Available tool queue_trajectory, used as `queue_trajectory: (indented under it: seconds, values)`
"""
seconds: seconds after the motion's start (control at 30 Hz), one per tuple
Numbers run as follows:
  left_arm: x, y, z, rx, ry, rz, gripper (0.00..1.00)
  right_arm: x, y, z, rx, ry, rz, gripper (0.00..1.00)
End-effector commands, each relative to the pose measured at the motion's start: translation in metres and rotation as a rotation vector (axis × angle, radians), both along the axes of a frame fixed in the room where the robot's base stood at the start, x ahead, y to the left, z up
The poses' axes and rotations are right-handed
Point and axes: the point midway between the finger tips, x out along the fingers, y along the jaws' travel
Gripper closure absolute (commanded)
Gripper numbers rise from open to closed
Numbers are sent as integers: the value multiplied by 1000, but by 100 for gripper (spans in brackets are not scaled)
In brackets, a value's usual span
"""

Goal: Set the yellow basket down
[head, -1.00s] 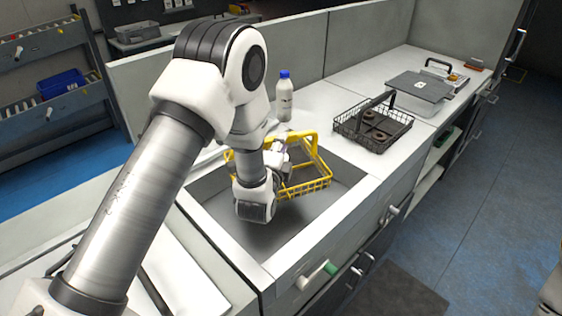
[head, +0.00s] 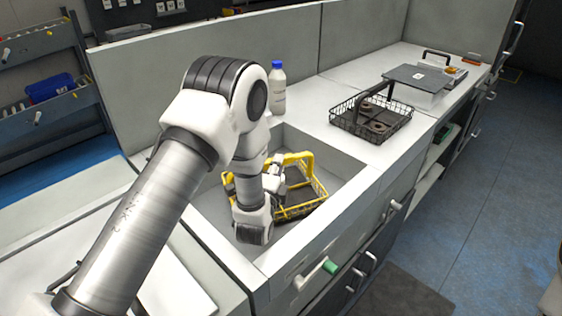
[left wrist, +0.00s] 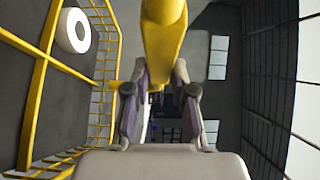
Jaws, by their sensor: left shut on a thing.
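The yellow basket (head: 318,190) is inside the sink recess (head: 345,170) of the white counter, partly behind my left arm. My left gripper (head: 277,174) is shut on the basket's handle, which also shows in the left wrist view (left wrist: 163,40) running up from between the fingers (left wrist: 160,88). A white ring (left wrist: 73,30) shows beside the basket's yellow wires in that view. I cannot tell whether the basket's underside touches the sink floor. My right gripper is not in view.
A white bottle with a blue cap (head: 278,88) stands behind the sink. A black wire basket (head: 345,125) with brown round parts is on the counter to the right. A dark flat plate (head: 412,78) lies farther back. The sink walls are close around the yellow basket.

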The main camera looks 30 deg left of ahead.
Motion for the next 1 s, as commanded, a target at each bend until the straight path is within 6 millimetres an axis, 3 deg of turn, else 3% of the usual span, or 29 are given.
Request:
queue_trajectory:
  seconds: [1.0]
  values:
    - [1, 0, -12, 1, -5, 0, 100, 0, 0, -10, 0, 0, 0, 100]
